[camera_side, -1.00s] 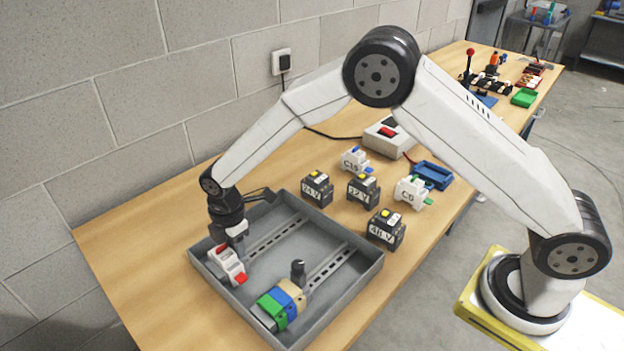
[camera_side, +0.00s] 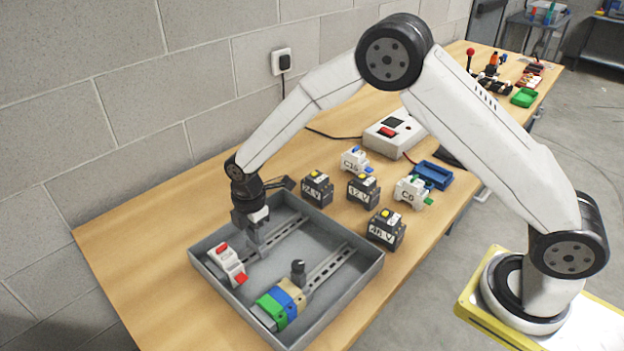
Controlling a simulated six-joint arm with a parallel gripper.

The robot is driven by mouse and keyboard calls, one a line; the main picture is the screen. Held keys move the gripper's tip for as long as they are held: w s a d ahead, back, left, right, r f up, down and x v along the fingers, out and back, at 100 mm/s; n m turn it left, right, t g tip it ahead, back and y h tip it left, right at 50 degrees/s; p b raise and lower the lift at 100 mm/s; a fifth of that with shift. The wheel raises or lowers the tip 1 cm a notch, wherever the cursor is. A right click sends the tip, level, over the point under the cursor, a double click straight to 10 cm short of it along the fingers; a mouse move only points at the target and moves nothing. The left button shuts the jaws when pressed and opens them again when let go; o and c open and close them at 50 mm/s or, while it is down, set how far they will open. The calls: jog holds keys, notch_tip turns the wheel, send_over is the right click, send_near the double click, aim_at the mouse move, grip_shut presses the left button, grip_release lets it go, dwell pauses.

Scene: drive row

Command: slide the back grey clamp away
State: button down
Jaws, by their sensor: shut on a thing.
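The back rail (camera_side: 287,227) lies in a grey tray (camera_side: 350,283). A white and red module (camera_side: 227,262) sits at its near-left end. My gripper (camera_side: 257,243) points down at this rail, to the right of the module, with a gap between them. It is shut on the back grey clamp, which is mostly hidden by the fingers and hard to tell from them. The clamp appears to be still on the rail.
Several black units (camera_side: 363,190) and white units (camera_side: 411,192) stand on the table right of the tray. A blue bin (camera_side: 433,174) and a white box with a red switch (camera_side: 394,132) are behind. The back rail's far end is clear.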

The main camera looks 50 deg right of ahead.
jog(key=d, duration=1)
jog(key=shift+d, duration=0.4)
jog(key=shift+c, duration=1.8)
grip_release()
jog(key=shift+r, duration=0.1)
notch_tip(320, 180, up, 8)
jog(key=s+d+r+m+t, duration=0.1)
jog(key=s+m, duration=0.8)
jog(key=s, duration=0.1)
jog(key=s+d+r+m+t, duration=0.1)
jog(key=s+d+m, duration=0.1)
jog(key=s+m, duration=0.7)
jog(key=shift+s+d+r+t, duration=0.2)
jog(key=shift+s+t, duration=0.1)
jog(key=shift+s, duration=0.4)
